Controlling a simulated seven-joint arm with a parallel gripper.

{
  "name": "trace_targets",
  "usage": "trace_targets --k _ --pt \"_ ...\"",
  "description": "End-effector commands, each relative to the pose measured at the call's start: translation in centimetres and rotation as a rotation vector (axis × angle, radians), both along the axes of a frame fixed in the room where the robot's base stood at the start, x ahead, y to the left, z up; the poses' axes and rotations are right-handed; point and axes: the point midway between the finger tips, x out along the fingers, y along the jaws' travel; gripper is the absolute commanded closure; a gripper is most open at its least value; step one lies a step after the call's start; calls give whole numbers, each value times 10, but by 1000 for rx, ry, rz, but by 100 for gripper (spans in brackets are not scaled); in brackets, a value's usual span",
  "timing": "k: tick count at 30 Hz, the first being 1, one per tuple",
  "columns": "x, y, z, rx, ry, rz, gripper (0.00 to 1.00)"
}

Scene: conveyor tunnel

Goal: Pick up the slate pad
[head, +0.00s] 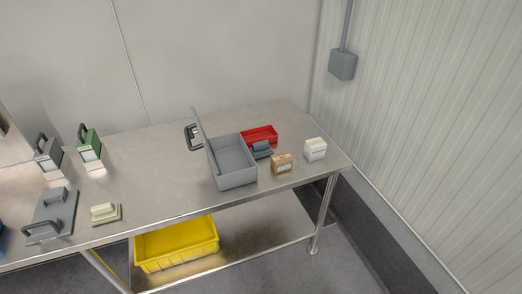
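The slate pad (262,150) is a small blue-grey block with a raised top. It sits on the metal table between the open grey case (236,180) and a brown box, just in front of a red tray. Its left side is close against the case wall, and I cannot tell whether they touch. My gripper is not in view.
The case's lid (203,135) stands up on its left. The red tray (260,134), brown box (281,164) and white box (315,149) surround the pad. A cream pad (104,213) lies left. A yellow crate (177,246) sits below. The table's middle is clear.

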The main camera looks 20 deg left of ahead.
Motion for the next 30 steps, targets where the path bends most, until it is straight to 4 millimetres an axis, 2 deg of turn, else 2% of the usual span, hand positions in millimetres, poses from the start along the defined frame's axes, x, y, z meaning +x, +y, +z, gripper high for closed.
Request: trace_targets --k 7,24,30 --pt "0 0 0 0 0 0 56" --pt "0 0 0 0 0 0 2" --pt "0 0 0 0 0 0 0"
